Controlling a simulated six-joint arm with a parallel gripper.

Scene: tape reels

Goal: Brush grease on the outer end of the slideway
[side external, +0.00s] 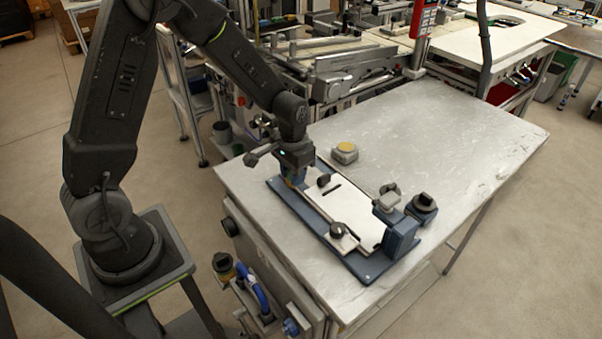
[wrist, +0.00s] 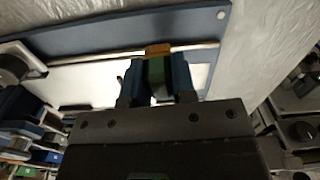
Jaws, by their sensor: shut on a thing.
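My gripper (wrist: 157,82) has its blue fingers closed on a brush (wrist: 155,71) with a green body and an orange-brown tip. In the side external view my gripper (side external: 294,176) is low over the far left end of a blue base plate (side external: 290,203). A pale, flat slideway plate (side external: 318,205) lies along this base, with a narrow metallic strip (wrist: 95,55) along its edge in the wrist view. The brush tip appears over or beside that strip; I cannot tell whether it touches. The slideway's end under my gripper is partly hidden.
A small grey block with a yellow round top (side external: 345,148) stands behind the base. A blue upright block (side external: 401,238), a grey clamp-like piece (side external: 387,200) and a black-topped round part (side external: 422,204) stand at right. The table's back right is clear.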

